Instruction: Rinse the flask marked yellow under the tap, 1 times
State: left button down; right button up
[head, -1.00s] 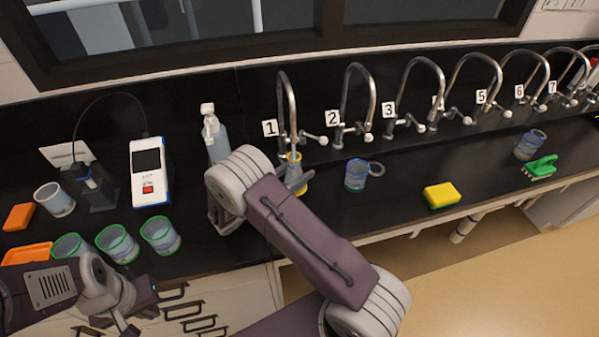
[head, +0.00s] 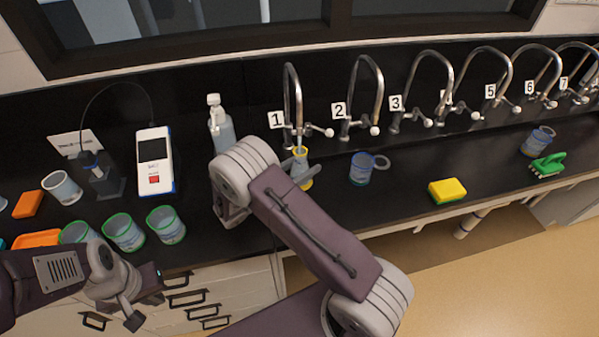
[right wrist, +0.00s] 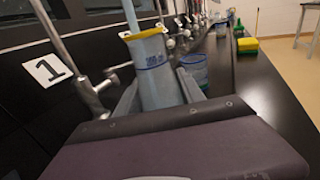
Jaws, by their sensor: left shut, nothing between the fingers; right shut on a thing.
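The yellow-rimmed flask (head: 301,168) is under the tap marked 1 (head: 292,95) in the head view. In the right wrist view the flask (right wrist: 156,72) stands nearly upright, and a pale blue stream (right wrist: 131,15) comes down to its mouth. My right gripper (head: 304,183) is shut on the flask; a finger shows beside the flask in the right wrist view, and my arm hides part of the hand. My left gripper (head: 133,312) is shut and empty, low at the left in front of the counter.
A blue-rimmed mug (head: 361,170) stands right of the flask, with a yellow sponge (head: 447,190) farther right. A wash bottle (head: 221,130) stands left of tap 1. Several green-rimmed beakers (head: 166,226) stand at the front left, by a white meter (head: 154,160).

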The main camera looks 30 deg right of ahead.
jog(key=s+a+r+p, duration=0.2)
jog(key=s+p, duration=0.3)
jog(key=s, duration=0.6)
jog(key=shift+s+a+r, duration=0.25)
jog(key=shift+a+r, duration=0.15)
jog(key=shift+r, duration=0.2)
jog(key=shift+d, duration=0.1)
